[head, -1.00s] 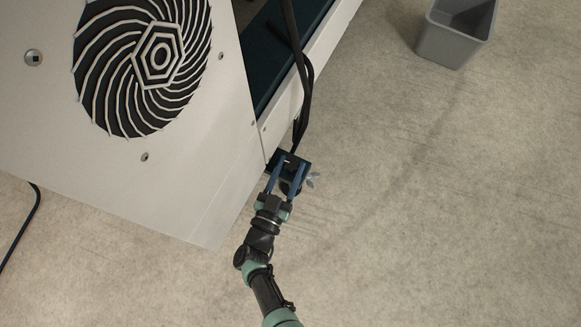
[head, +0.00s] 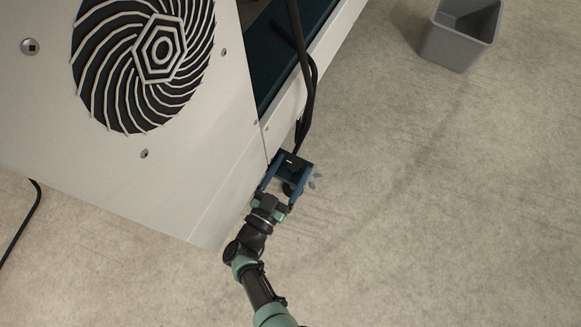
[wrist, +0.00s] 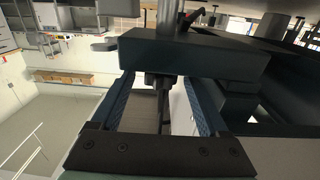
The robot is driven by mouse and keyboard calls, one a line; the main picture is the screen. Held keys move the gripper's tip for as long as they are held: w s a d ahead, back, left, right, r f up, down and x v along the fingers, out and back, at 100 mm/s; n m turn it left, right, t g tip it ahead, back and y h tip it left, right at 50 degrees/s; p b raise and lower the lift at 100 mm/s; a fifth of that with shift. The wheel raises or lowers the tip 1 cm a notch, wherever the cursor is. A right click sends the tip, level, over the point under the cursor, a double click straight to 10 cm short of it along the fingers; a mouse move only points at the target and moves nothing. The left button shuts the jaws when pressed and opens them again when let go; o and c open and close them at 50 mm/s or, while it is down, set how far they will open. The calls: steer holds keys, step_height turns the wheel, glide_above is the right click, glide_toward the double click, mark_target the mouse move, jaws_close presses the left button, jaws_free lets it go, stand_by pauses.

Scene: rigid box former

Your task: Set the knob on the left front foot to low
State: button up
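The left front foot appears as a dark block (head: 294,162) at the lower corner of the pale machine in the head view; in the wrist view it is a broad dark block (wrist: 190,55) ahead of my fingers. My gripper (head: 288,174) is at this block, its two blue fingers apart, one on each side. In the wrist view a dark round part with a thin stem (wrist: 161,83) shows between the fingers, under the block, apart from both.
The pale machine panel (head: 190,190) with a round fan grille (head: 140,70) rises left of my gripper. Black cables (head: 306,95) run down to the block. A grey bin (head: 458,45) stands at the upper right. The floor (head: 440,210) to the right is clear.

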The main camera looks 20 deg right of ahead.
stand_by(0.4)
steer(key=p+v, duration=0.1)
steer(key=v, duration=1.2)
